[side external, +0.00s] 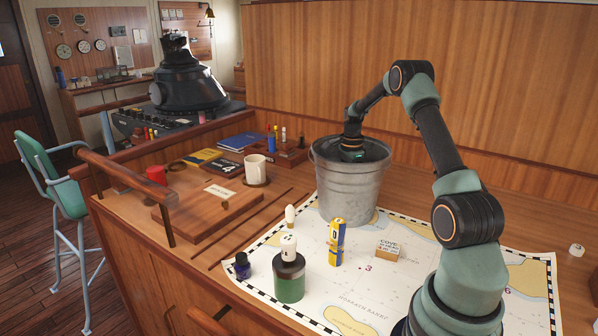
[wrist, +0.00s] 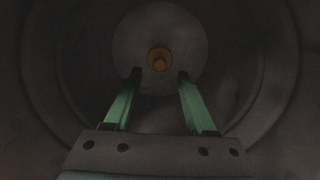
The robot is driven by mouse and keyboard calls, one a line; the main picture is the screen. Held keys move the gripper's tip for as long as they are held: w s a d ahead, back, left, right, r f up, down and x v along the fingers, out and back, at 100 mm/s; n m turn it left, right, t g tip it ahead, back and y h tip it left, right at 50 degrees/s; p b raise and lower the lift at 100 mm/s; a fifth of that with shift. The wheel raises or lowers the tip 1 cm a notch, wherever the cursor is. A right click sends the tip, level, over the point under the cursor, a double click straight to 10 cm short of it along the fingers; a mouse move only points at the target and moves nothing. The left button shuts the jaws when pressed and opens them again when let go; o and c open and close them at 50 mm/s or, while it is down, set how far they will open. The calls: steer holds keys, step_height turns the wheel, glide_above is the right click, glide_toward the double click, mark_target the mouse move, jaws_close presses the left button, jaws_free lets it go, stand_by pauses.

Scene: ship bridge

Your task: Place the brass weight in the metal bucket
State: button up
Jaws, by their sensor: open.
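The metal bucket (side external: 347,190) is a grey galvanised pail standing upright on the chart. My gripper reaches down into it through the open top, so its fingers are hidden in the side view. In the wrist view my gripper (wrist: 159,75) has two green fingers spread apart with nothing between them. The brass weight (wrist: 159,59) is a small round yellow-brown piece seen from above. It rests inside the bucket (wrist: 60,75), on the pale round middle of its floor, just beyond the fingertips. The fingers do not appear to touch it.
A white mug (side external: 256,168) stands left of the bucket. A wooden wall rises behind.

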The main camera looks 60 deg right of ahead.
step_height(320, 180, up, 8)
stand_by(0.5)
steer(key=w+a+r+n+t+h, duration=0.1)
steer(key=a+r+n+t, duration=0.1)
steer(key=a+r+n, duration=0.55)
steer(key=w+a+r+n+t+h, duration=0.15)
steer(key=a+r+n, duration=0.25)
steer(key=a, duration=0.7)
steer(key=s+a+n+t+y, duration=0.1)
steer(key=s+a+n, duration=0.4)
steer(key=a, duration=0.4)
steer(key=s+a+f+n+t+y, duration=0.1)
steer(key=s+a+n, duration=0.4)
steer(key=a+n, duration=0.3)
steer(key=shift+a+f, duration=0.2)
steer(key=shift+a, duration=0.3)
